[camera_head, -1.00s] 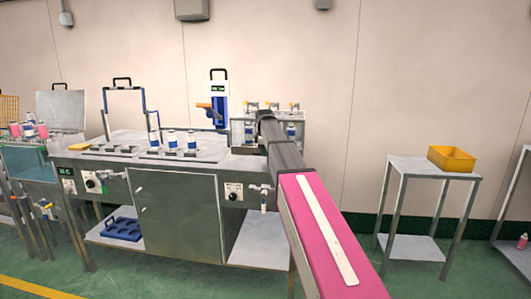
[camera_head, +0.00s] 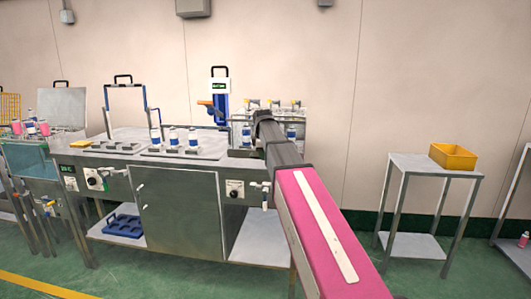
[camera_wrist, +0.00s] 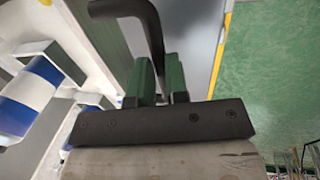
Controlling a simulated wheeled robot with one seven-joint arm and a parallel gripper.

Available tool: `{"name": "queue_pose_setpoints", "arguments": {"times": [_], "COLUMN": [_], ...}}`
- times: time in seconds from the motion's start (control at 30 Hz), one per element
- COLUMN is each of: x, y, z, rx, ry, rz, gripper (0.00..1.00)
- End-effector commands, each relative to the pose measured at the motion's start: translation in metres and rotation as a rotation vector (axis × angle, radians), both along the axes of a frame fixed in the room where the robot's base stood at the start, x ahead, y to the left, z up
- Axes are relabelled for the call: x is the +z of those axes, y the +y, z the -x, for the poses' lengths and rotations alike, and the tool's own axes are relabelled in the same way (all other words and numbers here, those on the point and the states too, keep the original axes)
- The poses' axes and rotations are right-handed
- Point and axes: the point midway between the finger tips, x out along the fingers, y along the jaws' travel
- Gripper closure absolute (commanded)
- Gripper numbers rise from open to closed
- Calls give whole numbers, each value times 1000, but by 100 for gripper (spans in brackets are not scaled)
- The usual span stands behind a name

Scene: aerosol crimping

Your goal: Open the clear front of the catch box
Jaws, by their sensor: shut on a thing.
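The catch box (camera_head: 300,117) appears to be the clear-walled case at the right end of the bench, with blue-and-white cans inside. My arm hides its middle. My gripper (camera_wrist: 160,82) has dark green fingers closed on a black bent handle (camera_wrist: 152,28) in the wrist view. I cannot tell how far the clear front is open. The fingertips are hidden in the head view.
Several blue-and-white cans (camera_head: 173,137) stand on the steel bench (camera_head: 180,215), left of the box. A blue device (camera_head: 220,95) stands behind. A side table (camera_head: 410,168) with a yellow bin (camera_head: 453,157) is at right. Green floor is clear between them.

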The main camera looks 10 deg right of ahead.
Motion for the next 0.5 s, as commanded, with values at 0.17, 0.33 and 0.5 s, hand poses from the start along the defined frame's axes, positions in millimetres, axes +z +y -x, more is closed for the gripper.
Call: {"name": "queue_pose_setpoints", "arguments": {"times": [0.17, 0.33, 0.5], "x": [-1, 0, 0], "y": [10, 20, 27], "z": [38, 67, 87], "rx": [0, 2, 0], "ry": [1, 1, 0], "rz": [0, 0, 0], "gripper": [100, 100, 100]}}
